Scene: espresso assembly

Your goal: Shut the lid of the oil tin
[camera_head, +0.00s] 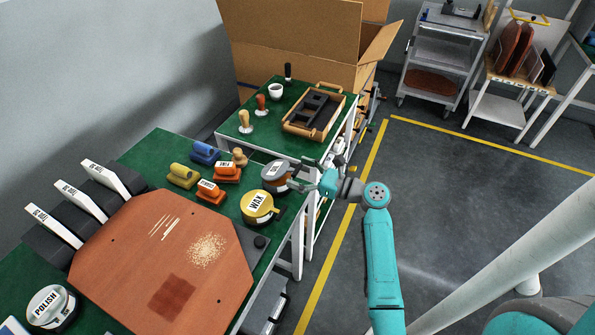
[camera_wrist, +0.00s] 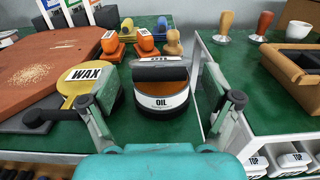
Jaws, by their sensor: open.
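An orange-brown surface shows between lid and front rim. In the head view the tin (camera_head: 276,184) is near the bench's right edge. My gripper (camera_wrist: 162,99) is open, with one finger on each side of the tin and clear of it. My gripper (camera_head: 305,180) also shows just right of the tin in the head view.
A yellow wax tin (camera_head: 259,208) stands close beside the oil tin. Orange blocks (camera_head: 210,190) and a wooden knob-shaped piece (camera_head: 239,157) are behind. A brown board (camera_head: 150,265) fills the near bench. A second green table (camera_head: 262,141) holds a wooden tray (camera_head: 297,128) and tampers.

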